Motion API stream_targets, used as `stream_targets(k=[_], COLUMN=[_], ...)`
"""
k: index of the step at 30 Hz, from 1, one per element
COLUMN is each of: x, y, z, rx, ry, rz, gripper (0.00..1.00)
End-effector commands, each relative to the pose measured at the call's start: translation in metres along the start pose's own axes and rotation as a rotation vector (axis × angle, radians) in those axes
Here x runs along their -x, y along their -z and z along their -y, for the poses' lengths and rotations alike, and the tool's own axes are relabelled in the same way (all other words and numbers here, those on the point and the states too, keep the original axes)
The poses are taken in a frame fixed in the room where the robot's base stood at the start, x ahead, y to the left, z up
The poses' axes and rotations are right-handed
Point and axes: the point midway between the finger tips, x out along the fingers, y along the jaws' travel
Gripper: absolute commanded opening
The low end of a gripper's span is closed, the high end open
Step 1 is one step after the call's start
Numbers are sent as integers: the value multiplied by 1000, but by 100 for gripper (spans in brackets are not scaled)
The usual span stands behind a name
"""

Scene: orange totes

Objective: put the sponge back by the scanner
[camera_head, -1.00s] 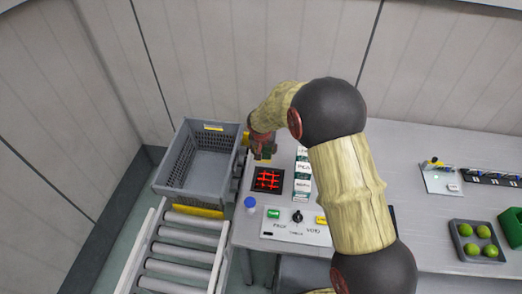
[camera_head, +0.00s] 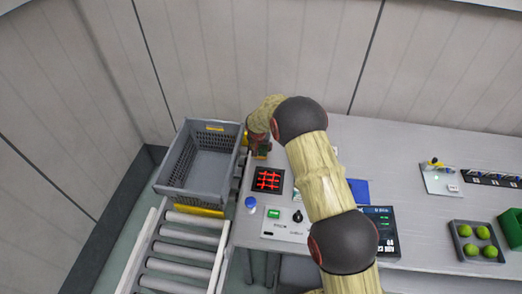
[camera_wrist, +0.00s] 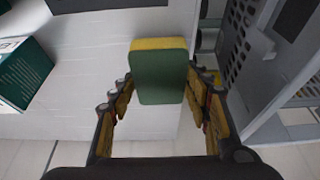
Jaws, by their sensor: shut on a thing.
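The sponge (camera_wrist: 158,78), green with a yellow layer, is held between the fingers of my gripper (camera_wrist: 160,88) in the wrist view. The grey-white table top lies beyond it; I cannot tell whether the sponge touches it. In the head view my gripper (camera_head: 261,150) is at the back left of the table, just behind the scanner (camera_head: 268,180), a black square window with red lines. The sponge is small and mostly hidden there.
A grey crate (camera_head: 168,172) stands left of the table, above a roller conveyor (camera_head: 188,246). A green-and-white box (camera_wrist: 24,75) is left in the wrist view.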

Motion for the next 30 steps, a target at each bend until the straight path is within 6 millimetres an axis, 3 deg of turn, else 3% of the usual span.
stream_targets(k=[3,15,16,25,30], x=[-15,-19,-19,-18,-18], y=[-7,-9,-9,-8,-8], z=[0,0,0,0,0], rx=[-1,-1,-1,-1,-1], ry=[0,0,0,0,0], rz=[1,0,1,0,0], gripper=[28,28,49,66,66])
